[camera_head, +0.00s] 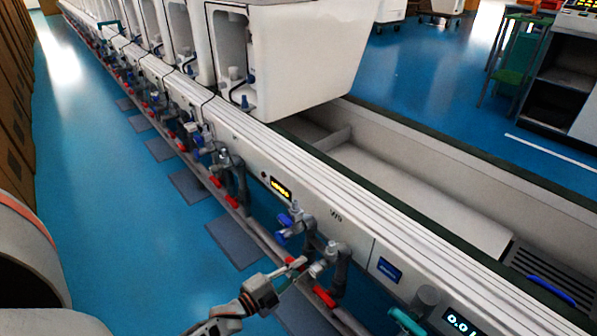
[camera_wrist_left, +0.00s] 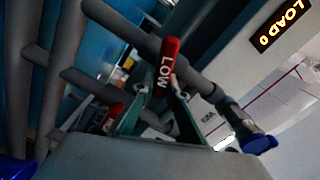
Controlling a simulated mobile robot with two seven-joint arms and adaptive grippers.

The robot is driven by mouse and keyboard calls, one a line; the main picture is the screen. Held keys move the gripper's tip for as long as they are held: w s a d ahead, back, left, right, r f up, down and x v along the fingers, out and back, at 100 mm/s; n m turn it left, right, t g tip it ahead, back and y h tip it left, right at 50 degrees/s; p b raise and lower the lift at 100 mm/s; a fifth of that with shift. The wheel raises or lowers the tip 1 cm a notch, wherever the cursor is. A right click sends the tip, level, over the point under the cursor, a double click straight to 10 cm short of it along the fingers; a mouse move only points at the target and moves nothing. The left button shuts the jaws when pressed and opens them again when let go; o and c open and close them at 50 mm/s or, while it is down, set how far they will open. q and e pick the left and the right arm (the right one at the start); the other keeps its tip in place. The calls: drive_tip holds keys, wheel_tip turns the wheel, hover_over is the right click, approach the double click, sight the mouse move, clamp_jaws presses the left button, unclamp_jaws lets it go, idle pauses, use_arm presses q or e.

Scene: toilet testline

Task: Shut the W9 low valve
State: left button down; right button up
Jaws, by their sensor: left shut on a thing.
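The W9 station carries a W9 label (camera_head: 336,214) on its white front panel, above grey pipes and valves. My left gripper (camera_head: 297,267) comes in from the bottom and reaches the pipework below this label. The gripper is shut on this handle. The grasp itself is small and partly hidden in the head view. My right gripper is not in view.
A red handle (camera_head: 324,296) and a blue handle (camera_head: 283,238) are close to my left gripper. A second red handle (camera_wrist_left: 112,117) sits beside the fingers. A pipe with a blue cap (camera_wrist_left: 262,143) is at right. Blue floor (camera_head: 120,240) is open along the line.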

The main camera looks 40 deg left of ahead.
use_arm(q)
drive_tip(key=shift+d+f+m, duration=0.1)
drive_tip(key=shift+f+m, duration=0.2)
drive_tip(key=shift+m, duration=0.85)
drive_tip(key=shift+f+m, duration=0.25)
drive_tip(key=shift+m, duration=0.9)
drive_tip(key=shift+s, duration=0.1)
drive_tip(key=c, duration=2)
unclamp_jaws()
drive_tip(key=s, duration=0.8)
drive_tip(key=s+a, duration=0.1)
drive_tip(key=s, duration=0.3)
drive_tip(key=shift+w+d+r, duration=0.1)
